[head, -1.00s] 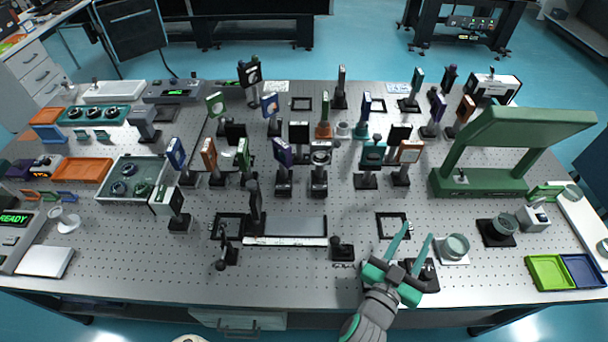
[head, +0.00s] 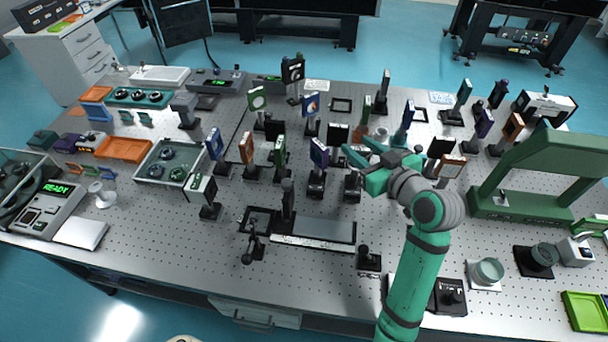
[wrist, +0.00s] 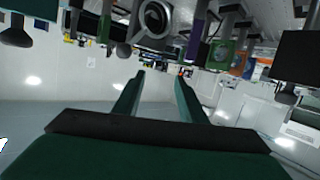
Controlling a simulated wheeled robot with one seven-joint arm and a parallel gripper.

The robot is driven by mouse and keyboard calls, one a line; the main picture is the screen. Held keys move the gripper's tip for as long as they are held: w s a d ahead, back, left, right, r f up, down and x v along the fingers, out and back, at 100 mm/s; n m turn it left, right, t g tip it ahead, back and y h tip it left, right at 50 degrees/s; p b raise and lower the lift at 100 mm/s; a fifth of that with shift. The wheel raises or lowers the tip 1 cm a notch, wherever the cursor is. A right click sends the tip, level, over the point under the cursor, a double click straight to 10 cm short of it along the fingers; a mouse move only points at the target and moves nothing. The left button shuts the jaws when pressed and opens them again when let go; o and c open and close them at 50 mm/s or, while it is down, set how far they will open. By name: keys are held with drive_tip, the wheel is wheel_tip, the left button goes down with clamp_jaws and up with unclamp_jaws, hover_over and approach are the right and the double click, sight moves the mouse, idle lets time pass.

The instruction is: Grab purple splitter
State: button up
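A purple square plate on a dark post mount (head: 319,152) stands mid-table, left of my gripper. A second purple plate (head: 486,122) stands at the right; I cannot tell from looks alone which one is the splitter. My gripper (head: 356,149) is open and empty above the table, its fingers pointing left toward the nearer purple plate and apart from it. In the wrist view, which looks upside down, the open fingers (wrist: 158,82) have nothing between them. A purple plate (wrist: 196,40) shows beyond the fingers, near the top.
Many upright mounts crowd round my gripper, including a green plate (head: 280,151), an orange one (head: 247,148) and a blue one (head: 214,144). A green bridge-shaped stand (head: 530,205) is at the right. The table's front left (head: 170,255) is bare.

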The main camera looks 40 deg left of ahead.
sight(326, 149)
drive_tip(key=a+f+g, duration=0.1)
drive_tip(key=a, duration=0.1)
drive_tip(key=s+a+f+n+g, duration=0.1)
drive_tip(key=a, duration=0.1)
drive_tip(key=s+a+f+g, duration=0.1)
drive_tip(key=a, duration=0.1)
drive_tip(key=shift+s+f+h, duration=0.25)
drive_tip(key=shift+f+h, duration=0.05)
drive_tip(key=shift+f, duration=0.1)
drive_tip(key=shift+x, duration=2.9)
clamp_jaws()
